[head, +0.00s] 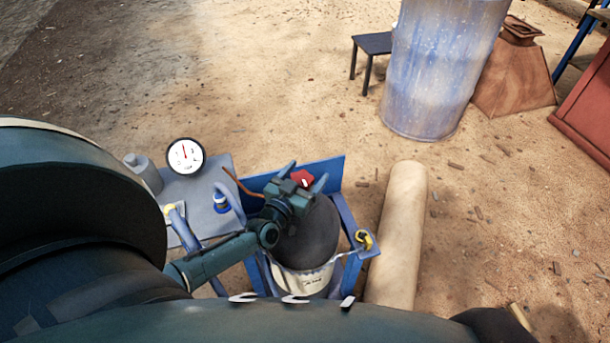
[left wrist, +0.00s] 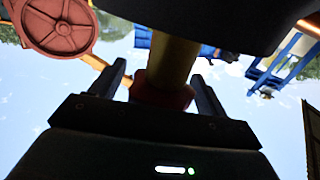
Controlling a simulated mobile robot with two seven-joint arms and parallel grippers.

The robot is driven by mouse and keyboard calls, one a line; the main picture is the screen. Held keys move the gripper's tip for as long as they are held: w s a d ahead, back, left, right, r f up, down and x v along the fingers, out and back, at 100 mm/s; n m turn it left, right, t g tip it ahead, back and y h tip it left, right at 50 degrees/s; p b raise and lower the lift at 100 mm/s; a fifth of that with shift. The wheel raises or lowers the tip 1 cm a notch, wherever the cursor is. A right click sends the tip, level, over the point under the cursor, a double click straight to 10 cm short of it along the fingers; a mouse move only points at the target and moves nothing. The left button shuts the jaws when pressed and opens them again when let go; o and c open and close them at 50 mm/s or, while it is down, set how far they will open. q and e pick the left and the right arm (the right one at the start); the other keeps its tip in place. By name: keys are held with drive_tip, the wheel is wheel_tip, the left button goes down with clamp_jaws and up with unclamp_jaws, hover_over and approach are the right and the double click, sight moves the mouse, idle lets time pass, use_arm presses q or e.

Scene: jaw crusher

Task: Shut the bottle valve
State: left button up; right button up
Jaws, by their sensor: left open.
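The bottle (head: 312,232) is dark grey with a white label band low down and stands in a blue frame. Its red valve knob (head: 301,177) shows at the top, between the fingers of my left gripper (head: 304,175). In the left wrist view the red knob (left wrist: 160,96) sits below a yellow stem (left wrist: 172,62), with one finger of my left gripper (left wrist: 160,82) on each side. The left gripper is open, and gaps show between the fingers and the knob. My arm hides part of the bottle. My right gripper is not in view.
A blue-white drum (head: 440,70) and black stool (head: 372,43) stand farther back.

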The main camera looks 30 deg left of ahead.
use_arm(q)
drive_tip(key=shift+c, duration=0.2)
drive_tip(key=c, duration=0.9)
drive_tip(key=shift+f+h+b, duration=0.1)
drive_tip(key=shift+h+b, duration=0.2)
drive_tip(key=shift+b, duration=0.1)
drive_tip(key=shift+m+h+b, duration=0.55)
drive_tip(key=shift+m+h, duration=0.05)
drive_tip(key=shift+m, duration=0.1)
drive_tip(key=shift+d+h, duration=0.15)
drive_tip(key=shift+h, duration=0.15)
drive_tip(key=o, duration=0.9)
drive_tip(key=shift+o, duration=0.2)
